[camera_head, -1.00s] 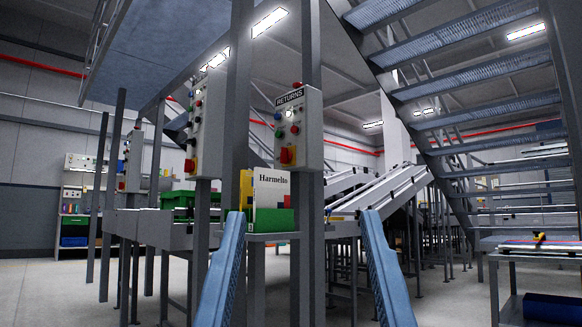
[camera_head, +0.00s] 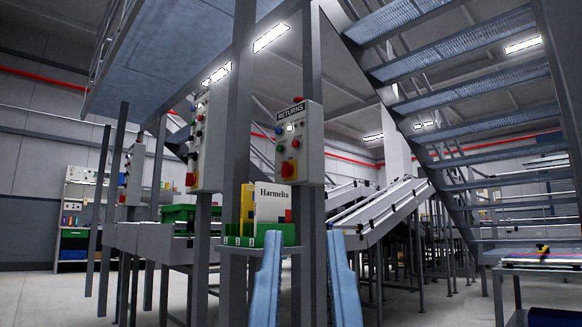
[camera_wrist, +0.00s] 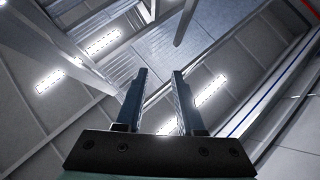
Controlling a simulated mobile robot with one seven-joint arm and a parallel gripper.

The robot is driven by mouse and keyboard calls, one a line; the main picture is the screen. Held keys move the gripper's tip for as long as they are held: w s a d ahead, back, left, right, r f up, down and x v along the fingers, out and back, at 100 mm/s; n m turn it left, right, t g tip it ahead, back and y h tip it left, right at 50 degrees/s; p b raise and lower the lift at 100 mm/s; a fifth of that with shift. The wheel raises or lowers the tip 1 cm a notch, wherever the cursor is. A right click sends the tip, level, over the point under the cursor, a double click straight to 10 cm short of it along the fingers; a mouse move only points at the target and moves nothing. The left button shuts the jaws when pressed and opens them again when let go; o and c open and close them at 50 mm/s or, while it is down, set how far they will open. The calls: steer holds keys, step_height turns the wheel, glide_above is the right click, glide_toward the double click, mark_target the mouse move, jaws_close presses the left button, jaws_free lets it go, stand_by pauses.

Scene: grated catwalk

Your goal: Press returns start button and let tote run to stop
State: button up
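A grey control box labelled RETURNS (camera_head: 310,150) hangs on a post in the middle of the head view. Its face carries several small buttons, including a green button (camera_head: 280,148), and a red knob on a yellow plate (camera_head: 289,169). No start label is legible. A green tote (camera_head: 258,235), holding a white box printed Harmelto (camera_head: 271,203) and a yellow item, sits below and left of it, partly behind a post. My gripper (camera_head: 304,233) is empty and open, its blue fingers pointing up below the RETURNS box, apart from it. The wrist view shows the gap between the fingers (camera_wrist: 160,72).
Another control box (camera_head: 208,140) is on the left post, with another green tote (camera_head: 178,213) behind. Grey posts (camera_head: 238,130) stand close by. A metal stair (camera_head: 465,100) slopes overhead at right. A sloping conveyor (camera_head: 385,215) lies behind; a low table (camera_head: 540,264) stands right.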

jaws_close()
stand_by(1.2)
